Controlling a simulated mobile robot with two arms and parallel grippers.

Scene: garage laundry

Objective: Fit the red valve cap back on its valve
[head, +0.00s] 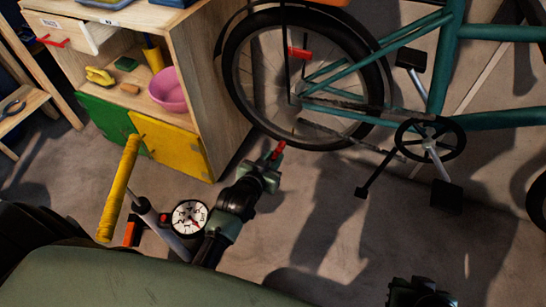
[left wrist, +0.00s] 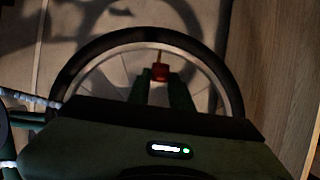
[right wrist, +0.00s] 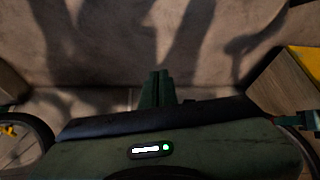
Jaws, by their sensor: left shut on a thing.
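My left gripper (head: 272,163) is shut on the small red valve cap (head: 279,150), just below the bottom of the bicycle's rear wheel (head: 238,95). In the left wrist view the cap (left wrist: 160,72) sits between the fingertips, in front of the rim. A thin brass-coloured stem, seemingly the valve (left wrist: 158,57), shows just above the cap in line with it. I cannot tell whether cap and stem touch.
A floor pump with a yellow handle (head: 119,188) and round gauge (head: 189,217) stands left of my left arm. A wooden cabinet (head: 215,110) with a pink bowl (head: 168,89) is left of the wheel. The teal bicycle frame (head: 440,60) extends right.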

